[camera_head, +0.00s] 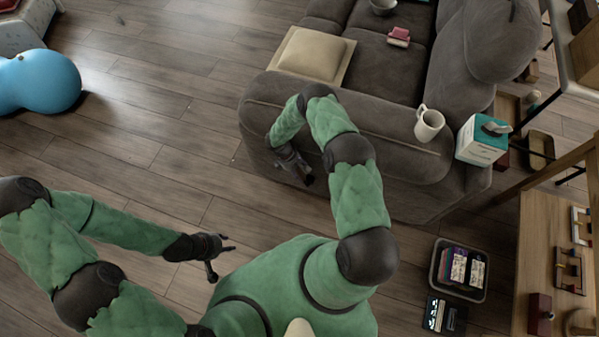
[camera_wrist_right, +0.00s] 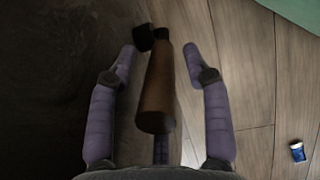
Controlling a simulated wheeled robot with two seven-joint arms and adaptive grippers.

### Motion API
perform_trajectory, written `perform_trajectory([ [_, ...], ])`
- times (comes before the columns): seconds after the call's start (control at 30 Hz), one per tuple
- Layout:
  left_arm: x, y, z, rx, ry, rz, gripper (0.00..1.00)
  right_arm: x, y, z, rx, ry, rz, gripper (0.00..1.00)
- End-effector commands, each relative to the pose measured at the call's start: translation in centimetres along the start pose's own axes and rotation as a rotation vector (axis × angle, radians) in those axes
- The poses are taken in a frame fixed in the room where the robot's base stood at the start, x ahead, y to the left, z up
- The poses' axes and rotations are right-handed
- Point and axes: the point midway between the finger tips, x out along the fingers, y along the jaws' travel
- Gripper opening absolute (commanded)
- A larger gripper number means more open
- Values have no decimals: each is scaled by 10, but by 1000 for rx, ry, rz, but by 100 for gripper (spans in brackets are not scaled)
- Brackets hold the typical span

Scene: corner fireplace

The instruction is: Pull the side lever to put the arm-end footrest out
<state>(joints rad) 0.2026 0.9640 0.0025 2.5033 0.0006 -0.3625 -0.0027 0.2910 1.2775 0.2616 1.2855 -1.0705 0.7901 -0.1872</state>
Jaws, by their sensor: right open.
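The grey sofa (camera_head: 395,170) stands at the upper right, its near arm facing me. The side lever (camera_wrist_right: 156,95), a brown wooden handle with a dark mount, shows in the right wrist view beside the dark sofa side (camera_wrist_right: 55,90). My right gripper (camera_head: 296,166) is low by the sofa arm's outer side. In its wrist view the right gripper (camera_wrist_right: 160,62) is open, one finger on each side of the lever, with gaps visible. My left gripper (camera_head: 222,256) is open and empty above the floor. No extended footrest shows.
A white mug (camera_head: 429,123) stands on the sofa arm, with a tissue box (camera_head: 482,140) to its right. A beige cushion (camera_head: 312,53) lies on the seat. A bin of cases (camera_head: 459,270) stands on the floor at the right.

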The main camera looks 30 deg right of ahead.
Motion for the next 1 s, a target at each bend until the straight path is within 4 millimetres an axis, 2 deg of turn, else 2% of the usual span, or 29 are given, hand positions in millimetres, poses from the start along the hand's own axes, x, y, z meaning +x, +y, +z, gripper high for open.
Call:
perform_trajectory([
  [0.2, 0, 0, 0, 0, 0, 0, 35, 0, 0, 0, 0, 0, 0, 49],
  [0.23, 0, 0, 0, 0, 0, 0, 35, 0, 0, 0, 0, 0, 0, 47],
  [0.4, 0, 0, 0, 0, 0, 0, 35, 0, 0, 0, 0, 0, 0, 0],
  [0.77, -4, 2, 0, 0, 0, 0, 35, 0, -3, 5, 0, 23, 1, 0],
  [1.0, -16, 6, 0, 0, 0, 0, 35, 2, -6, 23, 4, 136, 21, 0],
])
